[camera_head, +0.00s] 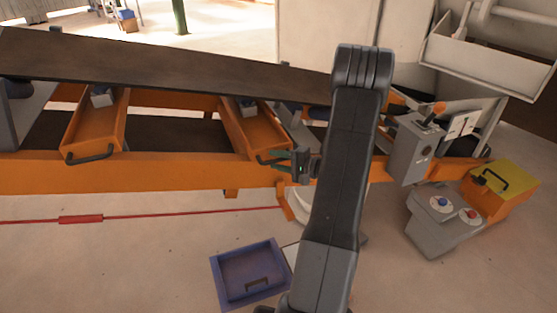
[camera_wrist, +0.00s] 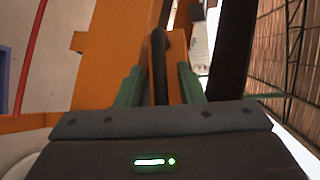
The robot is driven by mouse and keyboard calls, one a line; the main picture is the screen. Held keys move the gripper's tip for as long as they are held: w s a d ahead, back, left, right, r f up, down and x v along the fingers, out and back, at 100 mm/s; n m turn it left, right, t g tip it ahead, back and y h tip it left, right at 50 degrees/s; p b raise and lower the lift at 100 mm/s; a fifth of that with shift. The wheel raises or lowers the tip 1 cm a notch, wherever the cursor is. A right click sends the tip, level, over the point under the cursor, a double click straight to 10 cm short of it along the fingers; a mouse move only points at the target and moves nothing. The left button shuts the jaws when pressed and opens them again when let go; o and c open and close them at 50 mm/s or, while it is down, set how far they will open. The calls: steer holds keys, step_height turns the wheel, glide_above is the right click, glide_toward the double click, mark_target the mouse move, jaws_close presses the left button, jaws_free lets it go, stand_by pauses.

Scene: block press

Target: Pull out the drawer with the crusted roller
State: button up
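Two orange drawers with black handles sit in the orange frame under the dark belt: a left drawer (camera_head: 112,128) and a right drawer (camera_head: 240,130). Each shows a small blue-grey roller end at its back, the left one (camera_head: 102,97) and the right one (camera_head: 247,107); I cannot tell which is crusted. My gripper (camera_head: 280,160) is at the front of the right drawer. In the wrist view its green fingers (camera_wrist: 160,88) stand on either side of the black handle (camera_wrist: 158,55), with narrow gaps visible. My arm hides part of the frame to the right.
A grey control box with a lever (camera_head: 410,150) stands right of my arm. A grey button pedestal (camera_head: 440,218) and a yellow-topped orange box (camera_head: 500,190) are at the right. A blue bin (camera_head: 218,270) lies on the floor in front. A red line (camera_head: 150,215) crosses the floor.

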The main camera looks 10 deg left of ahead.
jaws_close()
